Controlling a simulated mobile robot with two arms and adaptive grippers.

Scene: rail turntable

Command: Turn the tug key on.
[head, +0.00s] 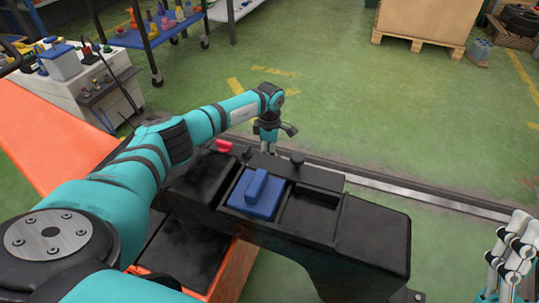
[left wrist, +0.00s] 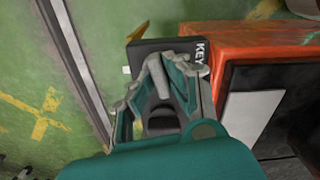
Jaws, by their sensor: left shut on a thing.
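A black box lettered KEY (left wrist: 160,52) stands beside an orange-red panel in the left wrist view. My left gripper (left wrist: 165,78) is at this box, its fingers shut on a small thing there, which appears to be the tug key. The fingers hide the key itself, so which way it is turned cannot be told. In the head view my left gripper (head: 267,147) points down at the far side of the black console (head: 375,235). My right gripper (head: 513,255) is at the lower right, away from the console; its finger opening is unclear.
The console carries a blue block (head: 258,193) in a tray, a red knob (head: 224,146) and a black knob (head: 297,159). A rail (head: 400,187) runs along the green floor behind it. A white cabinet (head: 105,90) stands at the left; the floor beyond is largely clear.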

